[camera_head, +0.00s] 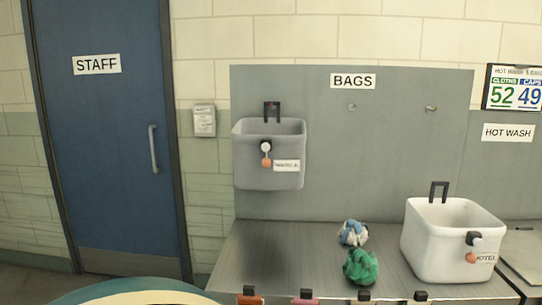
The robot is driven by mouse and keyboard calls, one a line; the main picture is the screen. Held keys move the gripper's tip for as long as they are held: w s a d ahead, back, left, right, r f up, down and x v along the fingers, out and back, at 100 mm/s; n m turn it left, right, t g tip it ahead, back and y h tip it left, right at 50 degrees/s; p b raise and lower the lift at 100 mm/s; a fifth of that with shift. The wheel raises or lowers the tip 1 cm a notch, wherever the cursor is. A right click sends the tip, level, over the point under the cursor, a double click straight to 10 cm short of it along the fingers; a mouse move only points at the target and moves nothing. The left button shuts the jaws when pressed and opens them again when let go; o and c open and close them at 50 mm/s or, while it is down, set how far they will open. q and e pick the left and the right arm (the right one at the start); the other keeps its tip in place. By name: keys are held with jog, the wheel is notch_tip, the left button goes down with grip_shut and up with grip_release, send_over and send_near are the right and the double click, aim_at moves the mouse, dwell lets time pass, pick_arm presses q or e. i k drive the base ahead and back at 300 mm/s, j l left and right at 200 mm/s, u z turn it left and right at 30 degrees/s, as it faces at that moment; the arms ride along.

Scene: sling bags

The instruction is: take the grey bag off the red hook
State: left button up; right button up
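The grey bag (269,155) hangs upright against the grey back panel, left of the BAGS sign. It is box-shaped and open-topped, with a black loop handle (272,111) standing above its rear rim. I cannot make out a red hook; whatever holds the loop is hidden or too small to tell. Neither of my grippers is in view.
Two bare hooks (352,107) (431,108) are on the panel. A white bag (450,240) stands on the metal counter (290,250) with a blue-white cloth (353,232) and green cloth (361,267). Several coloured, black-topped pieces line the front edge. Counter below the grey bag is clear.

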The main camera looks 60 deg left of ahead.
aim_at(286, 137)
jog(key=k+j, duration=0.25)
jog(key=j, duration=0.25)
jog(key=k+j+z, duration=0.15)
jog(key=j, duration=0.35)
jog(key=k+j, duration=0.35)
jog(key=k+j+z, duration=0.15)
jog(key=k+j, duration=0.15)
jog(key=j, duration=0.3)
